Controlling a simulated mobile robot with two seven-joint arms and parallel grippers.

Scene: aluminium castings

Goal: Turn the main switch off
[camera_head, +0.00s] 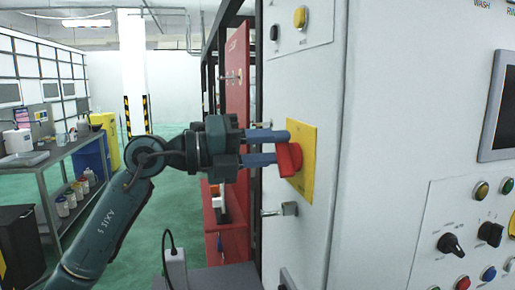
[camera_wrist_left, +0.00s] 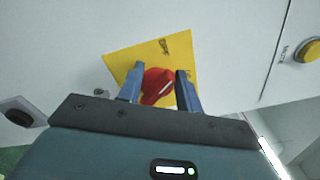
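The main switch is a red rotary knob (camera_head: 288,158) on a yellow plate (camera_head: 306,140), mounted on the side of the white cabinet. My left gripper (camera_head: 265,148) reaches in from the left, its two blue fingers apart and pointing at the plate. In the left wrist view the red knob (camera_wrist_left: 158,86) sits between the two fingertips (camera_wrist_left: 159,88), its raised handle slanted. The fingers stand on either side of the knob, and any contact is hard to tell. The yellow plate (camera_wrist_left: 150,55) has small dark lettering near its upper edge. My right gripper is not in view.
The white cabinet (camera_head: 385,120) fills the right side, with buttons, black rotary knobs (camera_head: 450,244) and a screen on its front. A latch (camera_head: 289,209) sticks out below the plate. A yellow button (camera_head: 300,17) is above it. A workbench (camera_head: 50,152) stands at the left.

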